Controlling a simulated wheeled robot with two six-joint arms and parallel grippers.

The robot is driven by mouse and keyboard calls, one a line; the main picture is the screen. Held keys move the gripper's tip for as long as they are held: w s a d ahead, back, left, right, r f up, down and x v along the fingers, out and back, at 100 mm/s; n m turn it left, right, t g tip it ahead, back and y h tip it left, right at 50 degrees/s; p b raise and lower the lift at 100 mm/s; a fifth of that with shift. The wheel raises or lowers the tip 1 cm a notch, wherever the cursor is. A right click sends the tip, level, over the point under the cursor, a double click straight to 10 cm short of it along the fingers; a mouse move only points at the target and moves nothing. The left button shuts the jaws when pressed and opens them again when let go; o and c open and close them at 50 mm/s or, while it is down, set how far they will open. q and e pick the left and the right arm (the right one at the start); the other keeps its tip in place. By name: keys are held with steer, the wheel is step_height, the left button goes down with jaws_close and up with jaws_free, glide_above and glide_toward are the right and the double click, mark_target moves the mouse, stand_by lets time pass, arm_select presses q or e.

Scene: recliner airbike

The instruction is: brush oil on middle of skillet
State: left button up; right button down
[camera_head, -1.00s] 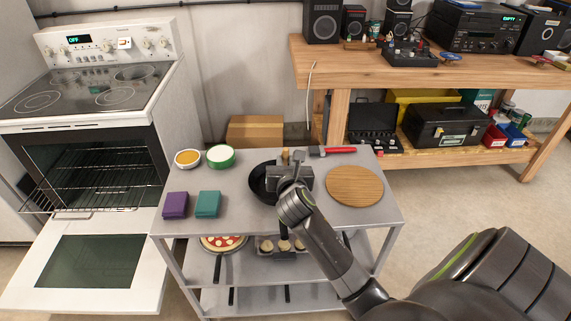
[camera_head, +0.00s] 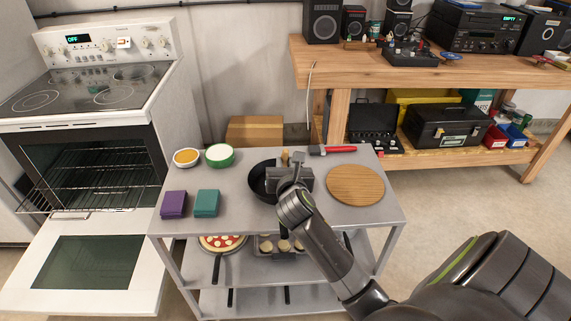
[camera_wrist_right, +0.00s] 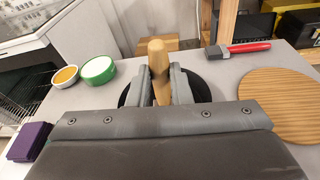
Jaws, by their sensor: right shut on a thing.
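The black skillet (camera_head: 260,184) lies on the grey cart's top, largely hidden by my right gripper. Its dark rim also shows in the right wrist view (camera_wrist_right: 124,97), on both sides of the fingers. My right gripper (camera_wrist_right: 161,88) is shut on a light wooden handle, likely the brush (camera_wrist_right: 159,68), held near upright over the skillet. The handle's top also shows in the head view (camera_head: 285,158). The brush's lower end is hidden, so I cannot tell whether it touches the pan. A white bowl of yellow-orange liquid (camera_head: 186,157) stands at the cart's back left. My left gripper is out of view.
A green bowl (camera_head: 220,156), a purple block (camera_head: 173,204) and a teal block (camera_head: 207,203) stand left of the skillet. A round wooden board (camera_head: 355,186) lies right, a red-handled tool (camera_head: 336,149) behind. The oven door (camera_head: 85,268) hangs open left of the cart (camera_head: 233,222).

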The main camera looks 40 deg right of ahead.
steer(key=shift+f, duration=0.55)
stand_by(0.4)
steer(key=shift+s+d+p, duration=0.2)
steer(key=shift+d+p, duration=0.1)
steer(key=shift+d, duration=0.2)
steer(key=shift+s+d+p, duration=0.2)
steer(key=shift+d+p, duration=0.05)
steer(key=shift+d, duration=0.2)
steer(key=shift+d, duration=0.1)
steer(key=shift+w+a+p, duration=0.3)
steer(key=shift+a+p, duration=0.55)
steer(key=shift+p, duration=0.3)
steer(key=shift+w+a, duration=0.3)
steer(key=shift+a, duration=0.35)
steer(key=shift+w+a, duration=0.3)
steer(key=shift+a, duration=0.3)
steer(key=shift+a+p, duration=0.1)
steer(key=shift+p, duration=0.2)
